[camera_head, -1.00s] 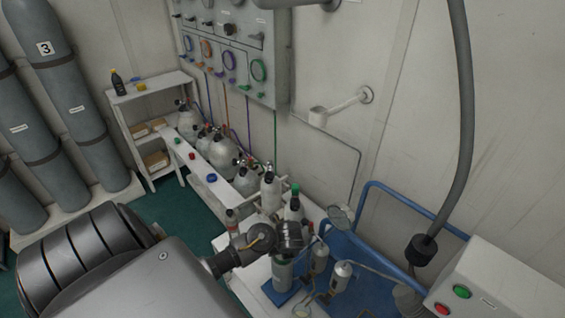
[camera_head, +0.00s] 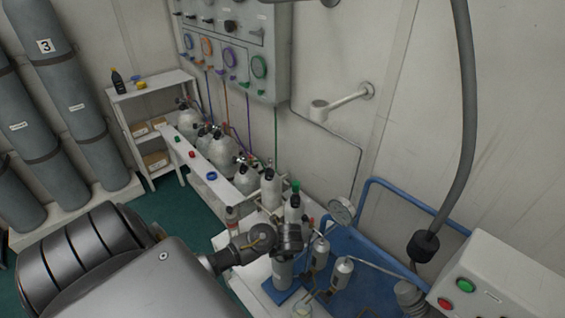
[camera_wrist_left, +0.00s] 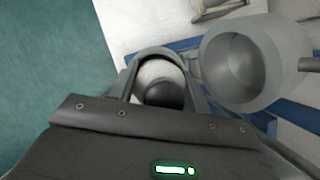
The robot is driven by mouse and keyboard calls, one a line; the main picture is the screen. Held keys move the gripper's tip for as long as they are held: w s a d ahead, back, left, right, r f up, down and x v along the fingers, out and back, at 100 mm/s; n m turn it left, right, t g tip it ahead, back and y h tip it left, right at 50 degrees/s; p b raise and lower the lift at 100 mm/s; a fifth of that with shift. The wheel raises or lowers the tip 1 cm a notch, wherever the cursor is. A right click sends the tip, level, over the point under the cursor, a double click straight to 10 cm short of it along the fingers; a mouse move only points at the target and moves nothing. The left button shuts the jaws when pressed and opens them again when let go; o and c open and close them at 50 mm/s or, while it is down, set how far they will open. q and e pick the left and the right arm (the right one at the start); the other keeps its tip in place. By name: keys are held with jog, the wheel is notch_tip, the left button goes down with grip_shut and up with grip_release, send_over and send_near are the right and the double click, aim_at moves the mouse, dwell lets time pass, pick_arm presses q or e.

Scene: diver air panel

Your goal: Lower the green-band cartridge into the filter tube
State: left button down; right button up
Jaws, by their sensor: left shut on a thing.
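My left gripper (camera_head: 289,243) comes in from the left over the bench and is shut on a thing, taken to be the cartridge. In the left wrist view the cartridge (camera_wrist_left: 160,84) shows between the fingers as a pale round body with a black part; I see no green band on it. A grey open-topped tube (camera_wrist_left: 240,66), apparently the filter tube, stands just right of the fingers there, its hollow inside visible and empty. In the head view a grey cylinder (camera_head: 282,274) stands below the gripper, its top hidden. My right gripper is not in view.
Small metal canisters (camera_head: 342,272) and a pressure gauge (camera_head: 341,210) stand close right of the gripper, near a blue pipe frame (camera_head: 408,202). Bottles, one with a green top (camera_head: 295,187), stand behind. A hanging grey hose (camera_head: 466,120) is at the right.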

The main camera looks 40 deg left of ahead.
pick_arm(q)
jog(key=c, duration=1)
grip_release()
jog(key=shift+s+d+f, duration=0.15)
jog(key=shift+s+f, duration=0.05)
jog(key=shift+f, duration=0.2)
jog(key=shift+c, duration=0.2)
jog(key=o, duration=0.4)
jog(key=shift+d+f, duration=0.1)
jog(key=shift+f, duration=0.05)
jog(key=shift+o, duration=0.2)
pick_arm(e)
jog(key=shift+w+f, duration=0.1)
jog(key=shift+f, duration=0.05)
pick_arm(q)
jog(key=v, duration=0.2)
jog(key=p+v, duration=0.1)
jog(key=v, duration=0.1)
jog(key=shift+w, duration=0.3)
jog(key=p+v, duration=0.1)
jog(key=v, duration=0.6)
jog(key=shift+w+r, duration=0.15)
jog(key=shift+r, duration=0.3)
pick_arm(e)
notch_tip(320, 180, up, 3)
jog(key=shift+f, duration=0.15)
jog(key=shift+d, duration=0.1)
